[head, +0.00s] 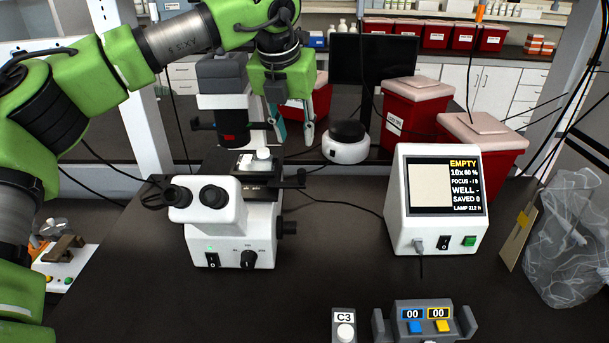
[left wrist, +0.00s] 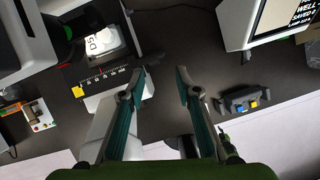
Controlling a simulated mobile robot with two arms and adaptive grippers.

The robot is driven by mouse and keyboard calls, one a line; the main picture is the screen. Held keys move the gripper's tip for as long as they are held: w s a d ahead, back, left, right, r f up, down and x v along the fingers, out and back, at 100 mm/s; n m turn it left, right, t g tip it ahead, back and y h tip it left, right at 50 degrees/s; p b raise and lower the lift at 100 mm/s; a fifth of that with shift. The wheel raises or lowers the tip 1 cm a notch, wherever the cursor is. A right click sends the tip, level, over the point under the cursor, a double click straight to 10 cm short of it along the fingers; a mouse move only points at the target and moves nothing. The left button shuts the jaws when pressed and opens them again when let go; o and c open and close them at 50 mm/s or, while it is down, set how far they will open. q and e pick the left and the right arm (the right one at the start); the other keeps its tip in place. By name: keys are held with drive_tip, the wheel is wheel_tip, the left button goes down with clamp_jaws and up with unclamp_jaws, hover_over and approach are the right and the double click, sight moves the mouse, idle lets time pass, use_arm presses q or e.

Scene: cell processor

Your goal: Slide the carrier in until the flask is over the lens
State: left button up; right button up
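The microscope (head: 232,215) stands left of centre in the head view. On its stage lies a clear flask (head: 262,160) with a white cap. In the left wrist view the flask (left wrist: 98,42) has a white label that seems to read D5. The lens is hidden. My left gripper (head: 295,138) is open and empty, up and to the right of the flask in the head view. Its two fingers also show apart in the left wrist view (left wrist: 162,78). My right gripper is not in view.
A display box (head: 397,210) reads EMPTY and WELL -. A counter (head: 425,315) and a C3 block (head: 344,325) stand at the front. Red bins (head: 415,115) and a round white device (head: 346,148) stand behind. The bench between microscope and display is clear.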

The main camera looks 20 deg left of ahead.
sight(301, 169)
use_arm(q)
drive_tip(key=p+x, duration=0.5)
drive_tip(key=x, duration=0.7)
drive_tip(key=shift+f, duration=0.1)
drive_tip(key=shift+w+f, duration=0.15)
drive_tip(key=shift+f, duration=0.4)
drive_tip(key=shift+a, duration=0.1)
clamp_jaws()
